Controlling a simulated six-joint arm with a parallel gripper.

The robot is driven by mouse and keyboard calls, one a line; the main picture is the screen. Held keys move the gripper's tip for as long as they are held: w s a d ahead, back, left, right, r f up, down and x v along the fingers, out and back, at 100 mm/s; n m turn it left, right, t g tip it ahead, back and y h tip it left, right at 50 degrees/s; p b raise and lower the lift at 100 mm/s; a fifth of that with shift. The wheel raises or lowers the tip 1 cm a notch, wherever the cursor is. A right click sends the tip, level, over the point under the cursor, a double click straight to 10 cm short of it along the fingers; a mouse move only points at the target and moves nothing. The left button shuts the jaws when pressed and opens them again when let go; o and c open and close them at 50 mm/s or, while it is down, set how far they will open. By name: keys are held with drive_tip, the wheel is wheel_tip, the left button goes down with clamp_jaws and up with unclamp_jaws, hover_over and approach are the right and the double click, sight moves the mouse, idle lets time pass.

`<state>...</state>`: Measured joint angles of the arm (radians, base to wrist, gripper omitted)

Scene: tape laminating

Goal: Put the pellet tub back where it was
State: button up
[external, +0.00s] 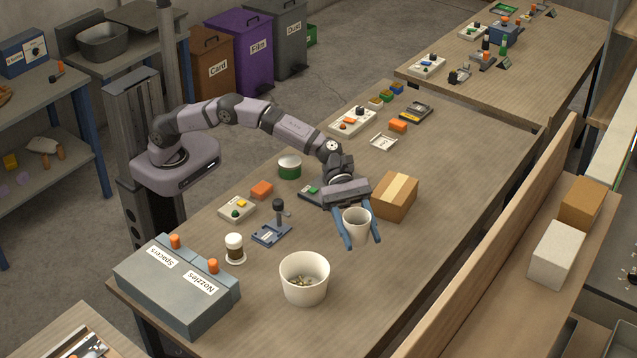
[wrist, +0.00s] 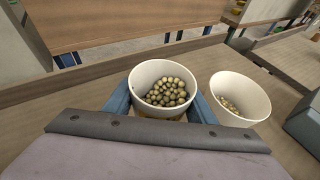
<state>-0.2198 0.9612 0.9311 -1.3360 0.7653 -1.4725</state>
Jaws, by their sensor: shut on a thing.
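The pellet tub is a small pale tub (external: 356,226) held between the blue fingers of my gripper (external: 357,239). In the wrist view the tub (wrist: 162,84) is full of round tan pellets, and the blue fingers of my gripper (wrist: 160,108) close on it from both sides. The tub looks upright. Whether its base touches the table cannot be told. A larger white bucket (external: 304,278) stands on the table to the lower left, with a few pellets in its bottom. It also shows right of the tub in the wrist view (wrist: 232,98).
A cardboard box (external: 395,196) stands close behind my gripper. A lidded cup (external: 234,248), a blue stand (external: 271,233) and the grey Spacers and Nozzles bin (external: 176,288) are to the left. A wooden board (external: 500,235) edges the right side. Front-right table is clear.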

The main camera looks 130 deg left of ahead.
drive_tip(key=s+a+r+n+y+p, duration=0.1)
drive_tip(key=s+a+r+p, duration=0.1)
drive_tip(key=s+a+r, duration=0.35)
drive_tip(key=s+d+f+m+g+h, duration=0.2)
drive_tip(key=s+d+f+m+h, duration=0.1)
drive_tip(key=s, duration=0.2)
drive_tip(key=shift+w+a+f+p, duration=0.15)
drive_tip(key=shift+f, duration=2.35)
drive_tip(key=shift+w+a+f+p, duration=0.1)
drive_tip(key=shift+w+f+p, duration=0.05)
drive_tip(key=shift+f, duration=2.35)
drive_tip(key=shift+f, duration=0.1)
drive_tip(key=o, duration=1.1)
